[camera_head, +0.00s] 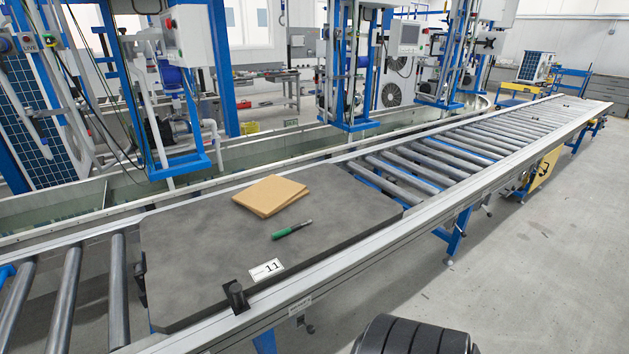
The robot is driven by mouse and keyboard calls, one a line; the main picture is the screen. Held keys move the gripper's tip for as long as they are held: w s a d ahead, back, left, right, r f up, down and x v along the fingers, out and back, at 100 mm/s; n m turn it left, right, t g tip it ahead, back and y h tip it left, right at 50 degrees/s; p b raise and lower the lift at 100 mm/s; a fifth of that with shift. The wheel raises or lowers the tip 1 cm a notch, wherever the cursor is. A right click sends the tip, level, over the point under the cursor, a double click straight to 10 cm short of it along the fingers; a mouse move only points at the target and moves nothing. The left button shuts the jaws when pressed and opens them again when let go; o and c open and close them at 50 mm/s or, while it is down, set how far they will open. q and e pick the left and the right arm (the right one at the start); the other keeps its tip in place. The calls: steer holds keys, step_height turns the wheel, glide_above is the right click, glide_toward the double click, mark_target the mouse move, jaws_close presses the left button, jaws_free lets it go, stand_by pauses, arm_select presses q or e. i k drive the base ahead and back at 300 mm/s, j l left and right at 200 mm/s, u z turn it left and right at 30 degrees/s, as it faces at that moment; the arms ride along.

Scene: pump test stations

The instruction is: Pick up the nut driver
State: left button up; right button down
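The nut driver (290,230) lies on the dark grey board (200,270) that sits on the roller conveyor. Its green handle points to the lower left and its short, darker shaft to the upper right. Nothing covers it, and nothing touches it apart from the board. Neither of my grippers shows in the head view.
A stack of brown cardboard sheets (271,195) lies just behind the nut driver. Bare board surrounds the tool. Pump stations stand behind.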

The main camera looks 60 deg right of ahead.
mark_target(286, 231)
steer(key=z, duration=1.75)
steer(key=i+l+u, duration=0.15)
steer(key=i+l, duration=0.2)
steer(key=l, duration=0.1)
